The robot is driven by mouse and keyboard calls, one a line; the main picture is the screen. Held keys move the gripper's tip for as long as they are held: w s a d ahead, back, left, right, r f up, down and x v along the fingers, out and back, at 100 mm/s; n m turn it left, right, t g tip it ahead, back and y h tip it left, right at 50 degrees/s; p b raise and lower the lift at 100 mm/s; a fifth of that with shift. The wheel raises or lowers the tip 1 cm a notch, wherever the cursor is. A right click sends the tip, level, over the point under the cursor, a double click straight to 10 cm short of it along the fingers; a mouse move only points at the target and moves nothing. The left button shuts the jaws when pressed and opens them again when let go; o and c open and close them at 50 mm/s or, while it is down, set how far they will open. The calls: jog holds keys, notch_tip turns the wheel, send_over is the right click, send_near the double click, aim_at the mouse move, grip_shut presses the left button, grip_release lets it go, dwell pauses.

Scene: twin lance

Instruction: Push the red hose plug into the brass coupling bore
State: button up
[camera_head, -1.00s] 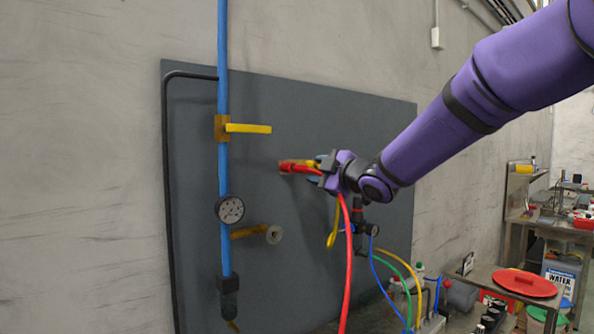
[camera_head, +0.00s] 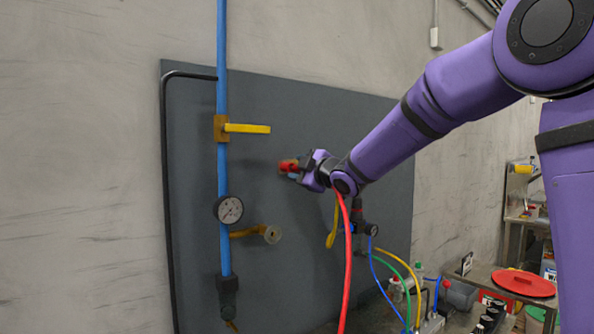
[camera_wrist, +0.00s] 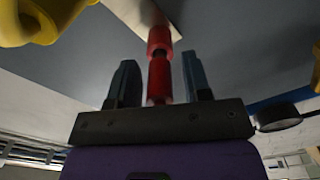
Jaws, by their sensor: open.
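The red hose plug (camera_wrist: 159,75) stands between the two dark fingers of my gripper (camera_wrist: 160,82) in the wrist view, with a visible gap on each side. In the head view the plug's red end (camera_head: 288,166) sticks out left of my gripper (camera_head: 298,170), in front of the grey panel. The plug's far end meets or overlaps a pale strip (camera_wrist: 140,14); I cannot tell whether they touch. A brass-coloured stub with a pale round end (camera_head: 272,234), possibly the coupling, sits below and left of my gripper. Its bore is not clear.
A blue pipe (camera_head: 223,170) with a yellow-handled valve (camera_head: 247,128) and gauge (camera_head: 229,209) stands to the left. The red hose (camera_head: 348,260) hangs below my wrist. A yellow part (camera_head: 333,228) hangs nearby. A bench with a red lid (camera_head: 523,283) is lower right.

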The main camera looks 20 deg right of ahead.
grip_shut()
jog(key=shift+s+d, duration=0.25)
jog(key=shift+s, duration=0.35)
dwell(0.7)
jog(key=shift+v, duration=2.65)
